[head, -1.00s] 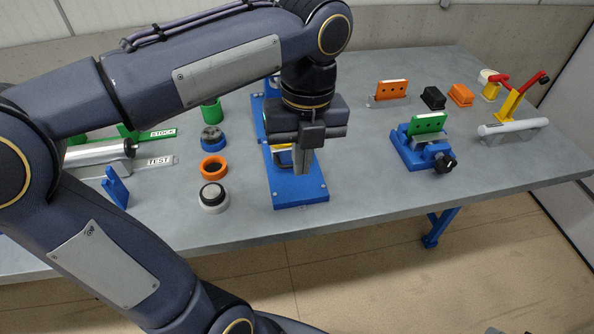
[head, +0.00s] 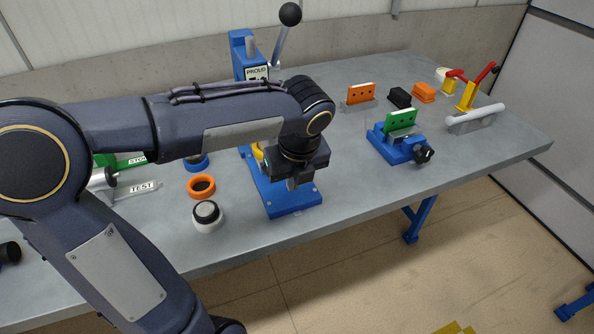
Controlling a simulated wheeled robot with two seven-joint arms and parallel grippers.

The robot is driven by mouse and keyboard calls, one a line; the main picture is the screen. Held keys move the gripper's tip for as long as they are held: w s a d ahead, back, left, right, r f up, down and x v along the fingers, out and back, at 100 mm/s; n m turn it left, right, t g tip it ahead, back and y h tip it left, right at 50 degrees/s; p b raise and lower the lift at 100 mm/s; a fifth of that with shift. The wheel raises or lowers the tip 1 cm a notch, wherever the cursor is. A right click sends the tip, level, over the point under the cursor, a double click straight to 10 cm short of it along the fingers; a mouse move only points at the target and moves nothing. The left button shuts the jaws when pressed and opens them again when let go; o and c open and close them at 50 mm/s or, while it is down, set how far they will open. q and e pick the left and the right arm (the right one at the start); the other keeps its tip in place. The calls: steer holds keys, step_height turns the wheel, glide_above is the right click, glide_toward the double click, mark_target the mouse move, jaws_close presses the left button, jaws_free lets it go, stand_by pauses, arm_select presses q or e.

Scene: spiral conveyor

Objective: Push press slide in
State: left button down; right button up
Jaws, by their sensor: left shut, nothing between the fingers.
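The blue press stands at the middle of the table, with its base (head: 283,205) toward the front edge and its upright column (head: 243,52) behind. A lever with a black ball knob (head: 290,14) rises from its top. A small yellow part (head: 258,155), perhaps of the slide, shows beside my gripper. My left gripper (head: 292,184) is shut and empty, pointing down over the press base. My arm and gripper hide most of the slide area, and I cannot tell whether the fingers touch it. My right gripper is not in view.
Left of the press are an orange ring (head: 201,186), a white-and-black round piece (head: 207,215) and a blue ring (head: 196,163). To the right is a blue vise (head: 398,148) holding a green block (head: 400,121). The table between press and vise is clear.

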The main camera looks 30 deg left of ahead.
mark_target(273, 142)
arm_select(q)
steer(key=shift+w+a+f, duration=0.15)
steer(key=shift+w+a, duration=0.8)
steer(key=shift+a, duration=0.2)
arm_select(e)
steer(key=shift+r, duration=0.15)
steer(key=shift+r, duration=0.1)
